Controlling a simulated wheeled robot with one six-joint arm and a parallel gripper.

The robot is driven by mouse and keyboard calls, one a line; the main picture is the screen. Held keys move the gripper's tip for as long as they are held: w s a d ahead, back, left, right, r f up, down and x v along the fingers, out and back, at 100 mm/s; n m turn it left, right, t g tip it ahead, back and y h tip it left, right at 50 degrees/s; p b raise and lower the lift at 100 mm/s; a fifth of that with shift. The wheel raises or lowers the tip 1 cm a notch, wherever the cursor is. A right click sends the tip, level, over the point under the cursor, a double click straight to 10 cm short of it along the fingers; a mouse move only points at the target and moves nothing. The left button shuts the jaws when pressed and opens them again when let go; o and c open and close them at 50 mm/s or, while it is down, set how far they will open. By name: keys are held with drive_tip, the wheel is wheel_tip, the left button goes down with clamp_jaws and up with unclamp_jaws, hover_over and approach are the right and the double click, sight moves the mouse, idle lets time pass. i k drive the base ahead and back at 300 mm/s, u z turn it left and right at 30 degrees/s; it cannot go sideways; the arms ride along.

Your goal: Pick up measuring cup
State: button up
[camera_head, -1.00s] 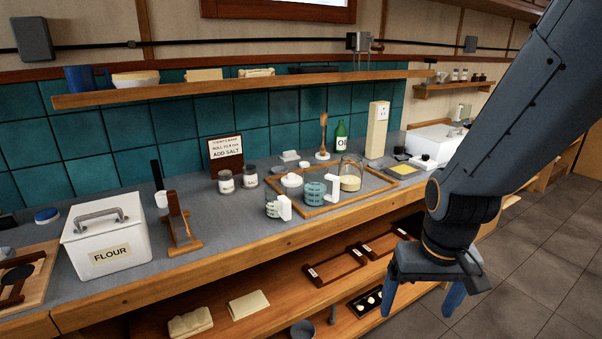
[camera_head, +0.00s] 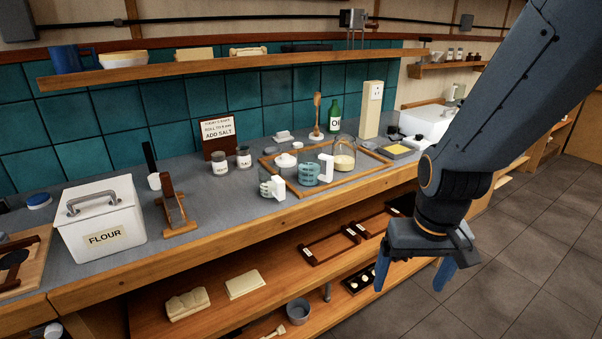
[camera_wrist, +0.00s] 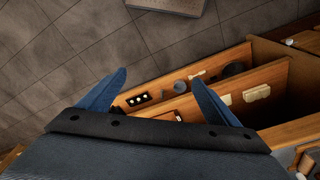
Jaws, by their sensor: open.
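Two clear cups with white handles and markings stand on the counter in the head view. One measuring cup (camera_head: 309,174) with bluish-green sides is on the wooden tray (camera_head: 297,192); a smaller measuring cup (camera_head: 266,187) stands at the tray's front left edge. I cannot tell which one the task means. My gripper (camera_head: 413,273), with blue fingers, is open and empty, right of the cups and lower, in front of the counter. It also shows in the wrist view (camera_wrist: 158,82), pointing at the floor and lower shelf; no cup is visible there.
The tray also holds a glass jar (camera_head: 344,154) close beside the cups. Salt jars, a sign (camera_head: 219,133), a flour box (camera_head: 100,222) and an oil bottle (camera_head: 335,125) stand around. An upper shelf (camera_head: 240,65) overhangs the back. The lower shelf (camera_head: 215,305) holds several items.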

sight(272, 186)
drive_tip(key=u, duration=1.75)
drive_tip(key=k, duration=0.85)
drive_tip(key=z, duration=1.15)
drive_tip(key=i, duration=1)
